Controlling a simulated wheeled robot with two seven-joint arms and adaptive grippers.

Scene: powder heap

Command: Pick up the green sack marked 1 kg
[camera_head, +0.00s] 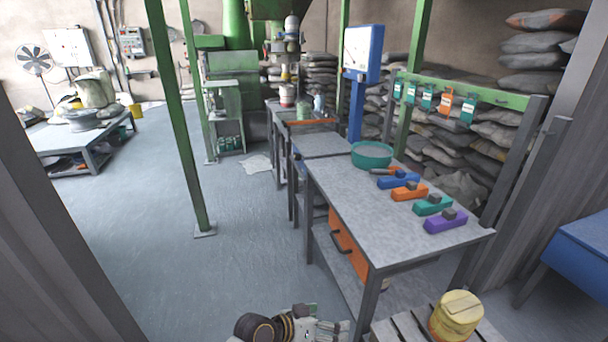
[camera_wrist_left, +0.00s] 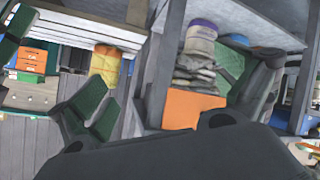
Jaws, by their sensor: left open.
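No sack with a readable 1 kg mark shows. A green block-like item (camera_head: 433,205) with a grey top piece lies on the grey workbench (camera_head: 350,193), between an orange one (camera_head: 409,192) and a purple one (camera_head: 446,221). Small teal and orange pouches or tags hang on the green rail behind, including a teal one (camera_head: 468,110); their marks are too small to read. My left gripper (camera_head: 318,328) is low at the bottom edge of the head view, below the bench top. In the left wrist view its fingers (camera_wrist_left: 168,88) are spread, with nothing between them. My right gripper is not seen.
A teal basin (camera_head: 371,155) and a blue item (camera_head: 398,180) stand on the bench. A yellow container (camera_head: 456,315) sits on a slatted crate at front right. The bench's orange drawer (camera_head: 347,243) and legs are near my left gripper. Floor at left is clear.

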